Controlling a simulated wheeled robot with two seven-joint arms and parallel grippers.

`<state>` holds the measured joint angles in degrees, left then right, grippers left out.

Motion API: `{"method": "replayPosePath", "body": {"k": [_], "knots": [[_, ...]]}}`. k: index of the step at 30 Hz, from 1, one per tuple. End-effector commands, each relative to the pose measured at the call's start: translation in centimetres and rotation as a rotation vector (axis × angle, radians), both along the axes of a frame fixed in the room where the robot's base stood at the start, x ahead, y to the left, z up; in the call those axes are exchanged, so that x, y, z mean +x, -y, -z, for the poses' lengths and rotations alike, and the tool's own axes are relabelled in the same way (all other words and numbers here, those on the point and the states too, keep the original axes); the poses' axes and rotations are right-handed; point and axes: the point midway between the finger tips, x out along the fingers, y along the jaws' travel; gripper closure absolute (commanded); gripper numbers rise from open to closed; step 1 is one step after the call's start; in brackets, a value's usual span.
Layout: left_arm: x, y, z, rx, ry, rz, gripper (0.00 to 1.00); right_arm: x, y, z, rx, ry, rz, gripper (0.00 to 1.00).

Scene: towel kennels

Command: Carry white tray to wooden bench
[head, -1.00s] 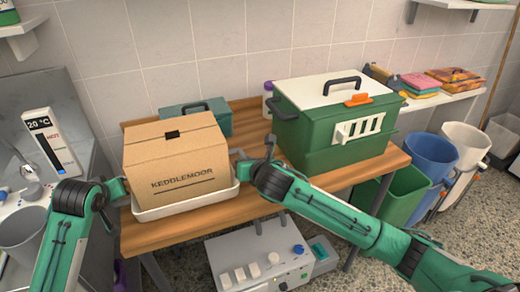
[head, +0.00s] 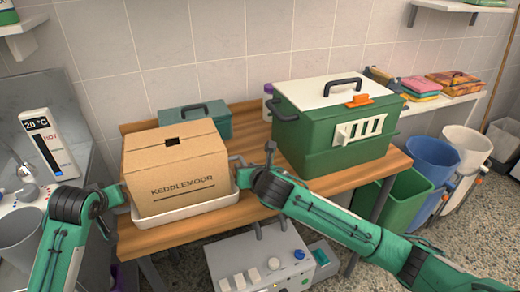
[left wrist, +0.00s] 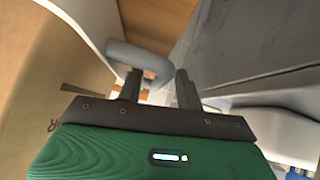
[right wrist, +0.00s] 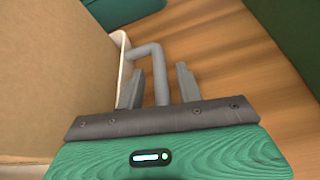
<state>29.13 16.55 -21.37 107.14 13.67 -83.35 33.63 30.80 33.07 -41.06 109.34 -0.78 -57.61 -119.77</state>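The white tray (head: 188,212) sits on the wooden bench (head: 160,239) at its left part, with a cardboard box marked KEDDLEMOOR (head: 175,165) in it. My left gripper (head: 120,194) is at the tray's left end. In the left wrist view, its two fingers (left wrist: 158,88) stand apart around a grey handle (left wrist: 140,55). My right gripper (head: 243,172) is at the tray's right end. In the right wrist view, its fingers (right wrist: 158,88) stand apart with the other grey handle (right wrist: 158,62) between them and a gap beside it. The far side of the tray is hidden by the box.
A green crate with a white lid (head: 335,125) stands on the bench's right part. A teal case (head: 196,119) is behind the box. A grey control unit (head: 262,262) is below the bench front. Bins (head: 430,160) stand at the right. A sink counter (head: 60,95) is at the left.

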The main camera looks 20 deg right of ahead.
Motion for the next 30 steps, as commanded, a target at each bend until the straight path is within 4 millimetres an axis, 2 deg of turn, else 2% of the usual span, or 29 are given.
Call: {"method": "replayPosePath", "body": {"k": [9, 15, 23, 30], "knots": [[-4.5, -0.6, -4.5, -0.001, 0.005, 0.000, 0.64, 0.0, 0.0, 0.0, 0.000, 0.000, 0.000, 0.64], [-6.9, -1.0, -6.8, 0.000, 0.004, -0.001, 0.64, 0.0, 0.0, 0.0, 0.000, 0.000, 0.000, 0.64], [-7.9, -1.1, -7.7, 0.001, 0.002, -0.001, 0.64, -0.6, 0.1, -0.2, -0.001, 0.000, 0.000, 0.64], [-7.9, -1.1, -7.7, 0.000, 0.002, 0.000, 0.64, -4.3, 0.4, -1.8, -0.001, 0.001, -0.001, 0.64]]}}
